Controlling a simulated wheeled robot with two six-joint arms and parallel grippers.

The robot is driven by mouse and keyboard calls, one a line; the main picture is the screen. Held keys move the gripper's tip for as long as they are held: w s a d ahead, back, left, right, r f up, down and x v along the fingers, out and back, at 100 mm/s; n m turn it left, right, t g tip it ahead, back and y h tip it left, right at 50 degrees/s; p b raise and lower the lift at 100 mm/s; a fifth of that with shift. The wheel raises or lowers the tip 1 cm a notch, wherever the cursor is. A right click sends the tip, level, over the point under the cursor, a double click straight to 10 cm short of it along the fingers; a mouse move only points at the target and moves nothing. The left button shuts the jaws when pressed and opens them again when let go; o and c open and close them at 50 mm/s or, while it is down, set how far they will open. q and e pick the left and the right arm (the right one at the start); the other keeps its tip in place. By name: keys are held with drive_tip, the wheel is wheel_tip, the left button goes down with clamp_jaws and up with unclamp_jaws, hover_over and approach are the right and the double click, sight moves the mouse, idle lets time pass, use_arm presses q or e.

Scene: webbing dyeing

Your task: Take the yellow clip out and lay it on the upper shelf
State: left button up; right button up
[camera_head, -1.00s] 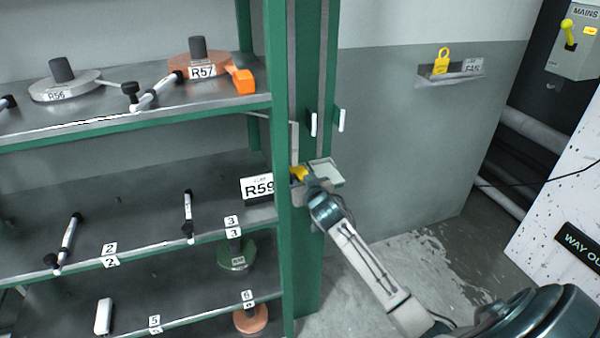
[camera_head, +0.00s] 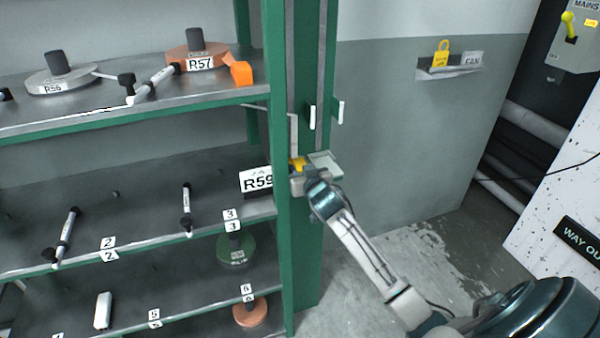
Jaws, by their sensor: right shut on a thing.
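The yellow clip (camera_head: 297,163) shows as a small yellow piece at the green shelf post, beside the R59 label. My right gripper (camera_head: 300,172) is shut on it, at the front of the post. The gripper's fingers and most of the clip are hard to make out at this size. The upper shelf (camera_head: 196,102) is at the left, above the gripper's height. It bears the R56 reel (camera_head: 62,80), the R57 reel (camera_head: 196,62) and an orange clip (camera_head: 238,71) at its right front edge. My left gripper is out of view.
The green post (camera_head: 299,240) stands between the shelves and my right arm. White hooks (camera_head: 339,112) stick out of it above the gripper. The middle shelf (camera_head: 130,190) holds black-and-white rods. A yellow padlock (camera_head: 441,54) sits in a wall holder at the right.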

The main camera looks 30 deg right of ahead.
sight(300, 163)
wheel_tip(300, 163, up, 6)
drive_tip(key=shift+r+b, duration=0.25)
drive_tip(key=shift+b, duration=0.6)
drive_tip(key=f+b+v, duration=0.3)
drive_tip(key=b+v, duration=0.1)
drive_tip(key=v, duration=1.5)
drive_tip(key=shift+s+a, duration=0.2)
drive_tip(key=shift+s, duration=0.2)
drive_tip(key=shift+f, duration=0.15)
drive_tip(key=shift+f, duration=0.1)
